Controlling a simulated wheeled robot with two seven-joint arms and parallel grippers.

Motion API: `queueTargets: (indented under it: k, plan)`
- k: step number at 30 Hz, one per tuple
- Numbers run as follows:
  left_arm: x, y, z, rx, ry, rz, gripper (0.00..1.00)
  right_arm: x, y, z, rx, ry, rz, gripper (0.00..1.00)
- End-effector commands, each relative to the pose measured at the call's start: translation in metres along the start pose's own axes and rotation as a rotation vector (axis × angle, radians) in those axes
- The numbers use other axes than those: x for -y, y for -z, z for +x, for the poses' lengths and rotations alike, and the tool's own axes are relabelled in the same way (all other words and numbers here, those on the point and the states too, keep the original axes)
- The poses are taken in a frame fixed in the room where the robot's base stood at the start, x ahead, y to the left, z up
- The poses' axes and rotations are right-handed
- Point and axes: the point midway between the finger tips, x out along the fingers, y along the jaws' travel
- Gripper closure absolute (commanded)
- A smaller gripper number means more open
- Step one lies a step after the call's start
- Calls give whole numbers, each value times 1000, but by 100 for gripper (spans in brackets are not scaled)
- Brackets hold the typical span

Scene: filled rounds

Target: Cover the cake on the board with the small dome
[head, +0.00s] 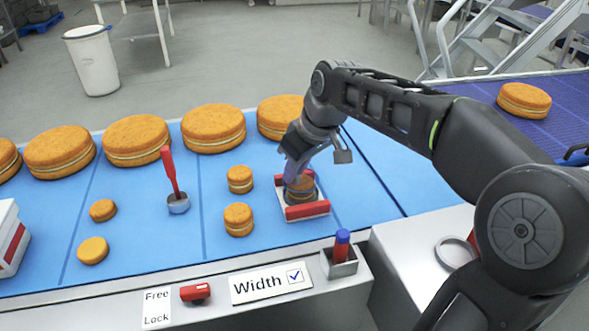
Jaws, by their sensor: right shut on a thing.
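My right gripper (303,163) is over the white board with red side bars (307,211). It is shut on what looks like the blue-purple handle of a small see-through dome (301,181). The dome's lower part and a brown cake (300,195) overlap in the picture at the board's middle. The cake looks darker than the loose ones. I cannot tell whether the dome's rim touches the board. My gripper hides part of the dome. My left gripper is not in view.
A red-handled tool with a grey cup (178,204) stands left on the blue belt. Several small cakes (239,220) lie near the board, with large ones (213,129) behind. A holder with a blue-topped piece (342,247) and a "Width" sign (271,284) are in front.

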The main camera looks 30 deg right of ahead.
Motion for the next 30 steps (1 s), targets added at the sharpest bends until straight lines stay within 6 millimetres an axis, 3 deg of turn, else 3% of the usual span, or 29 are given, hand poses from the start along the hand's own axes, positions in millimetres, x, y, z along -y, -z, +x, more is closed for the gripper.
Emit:
queueTargets:
  k: [10,11,18,25,30]
  plan:
    - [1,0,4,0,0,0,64,0,-2,4,0,0,0,100]
    - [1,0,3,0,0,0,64,0,-2,4,0,0,0,84]
    - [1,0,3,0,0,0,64,0,-2,4,0,0,0,64]
    - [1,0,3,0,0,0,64,0,-2,4,0,0,0,60]
    - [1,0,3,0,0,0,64,0,-2,4,0,0,0,46]
